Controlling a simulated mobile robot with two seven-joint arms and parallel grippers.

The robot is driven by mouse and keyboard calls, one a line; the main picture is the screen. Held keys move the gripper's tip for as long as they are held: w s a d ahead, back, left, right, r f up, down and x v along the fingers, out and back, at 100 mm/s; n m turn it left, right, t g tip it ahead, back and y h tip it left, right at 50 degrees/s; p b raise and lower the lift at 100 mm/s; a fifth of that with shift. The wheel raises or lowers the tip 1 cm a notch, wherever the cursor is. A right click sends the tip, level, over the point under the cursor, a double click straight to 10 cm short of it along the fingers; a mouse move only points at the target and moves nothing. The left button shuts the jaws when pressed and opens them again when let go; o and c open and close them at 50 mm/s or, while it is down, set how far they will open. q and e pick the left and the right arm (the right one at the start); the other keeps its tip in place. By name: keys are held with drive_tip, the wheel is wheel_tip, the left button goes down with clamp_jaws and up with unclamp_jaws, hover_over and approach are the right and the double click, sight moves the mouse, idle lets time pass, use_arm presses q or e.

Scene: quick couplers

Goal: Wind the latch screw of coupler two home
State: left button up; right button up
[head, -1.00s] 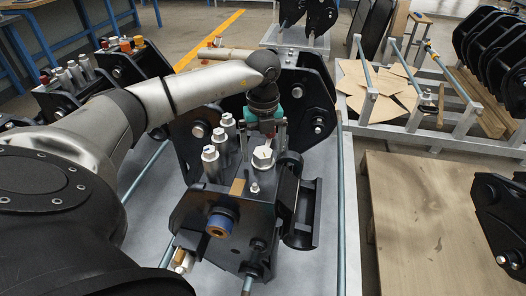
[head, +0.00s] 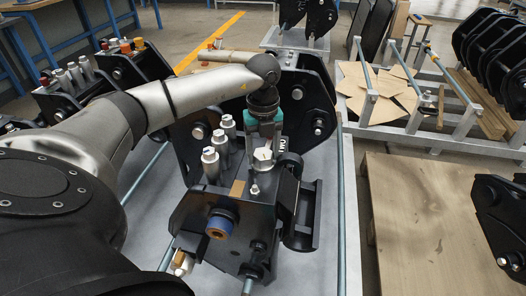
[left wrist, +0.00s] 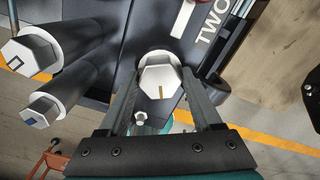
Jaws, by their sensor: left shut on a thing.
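Coupler two (head: 222,215) is a dark block on a grey pallet in the head view; its lettering "TWO" shows in the left wrist view (left wrist: 214,22). Its latch screw (head: 262,157) has a pale hexagonal head with a small dark mark; it also shows in the left wrist view (left wrist: 160,84). My left gripper (head: 264,147) points down onto this head from behind. In the left wrist view its two fingers (left wrist: 160,92) lie on either side of the head, shut on it. The screw's shank is hidden below the head. My right gripper is not in view.
Several pale hex-headed posts (head: 211,158) stand on the block just left of the screw. A dark open half-cylinder (head: 303,215) is at its right. A bare wooden board (head: 420,220) lies further right. Another dark coupler (head: 308,85) stands behind.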

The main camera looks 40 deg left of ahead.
use_arm(q)
drive_tip(key=shift+c, duration=1.4)
